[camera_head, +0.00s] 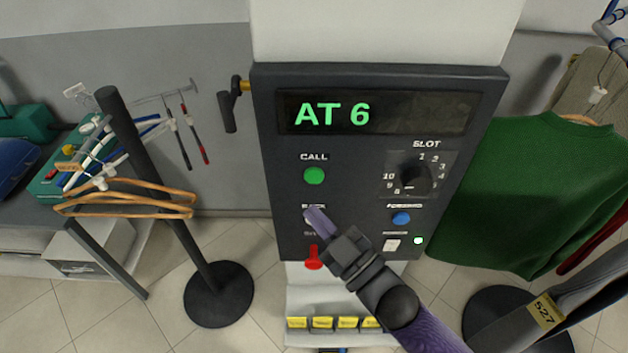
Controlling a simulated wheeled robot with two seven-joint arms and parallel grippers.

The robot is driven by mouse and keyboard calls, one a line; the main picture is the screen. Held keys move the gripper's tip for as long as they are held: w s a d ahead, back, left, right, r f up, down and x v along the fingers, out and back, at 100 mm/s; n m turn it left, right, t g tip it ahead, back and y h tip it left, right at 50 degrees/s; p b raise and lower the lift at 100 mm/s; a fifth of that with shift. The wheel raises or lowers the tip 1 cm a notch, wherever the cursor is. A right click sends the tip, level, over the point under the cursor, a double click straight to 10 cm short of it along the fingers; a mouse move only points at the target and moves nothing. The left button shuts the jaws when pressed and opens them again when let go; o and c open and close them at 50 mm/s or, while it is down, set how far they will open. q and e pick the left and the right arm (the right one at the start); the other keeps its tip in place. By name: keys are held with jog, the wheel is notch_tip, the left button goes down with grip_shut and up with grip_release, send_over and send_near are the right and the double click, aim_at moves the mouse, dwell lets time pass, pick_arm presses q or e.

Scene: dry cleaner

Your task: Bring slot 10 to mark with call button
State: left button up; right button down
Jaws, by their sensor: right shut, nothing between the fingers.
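A dark control panel (350,228) faces me, and its display (375,112) reads "AT 6" in green. The green call button (314,176) is at the panel's left under the label CALL. The black slot dial (414,178) is at the right, with numbers around it; which number it points to is too small to tell. A blue button (401,218) sits below the dial. My right gripper (312,222) is shut and empty, its tip in front of the button at the lower left, below the call button. It covers much of that button and its label. My left gripper is not in view.
A white switch (391,244) and a lit green lamp (418,240) are at the lower right. A green sweater (535,190) hangs close on the right. A black post (160,190) and wooden hangers (125,208) stand left.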

aim_at(307, 176)
jog(key=shift+w+b, duration=0.95)
jog(key=shift+w, duration=1.3)
jog(key=shift+w, duration=0.15)
jog(key=shift+w, duration=0.3)
jog(key=shift+w+b, duration=0.4)
jog(key=shift+b, duration=0.15)
dwell(0.5)
jog(key=shift+s, duration=0.1)
jog(key=shift+s+p, duration=0.6)
jog(key=shift+s, duration=0.15)
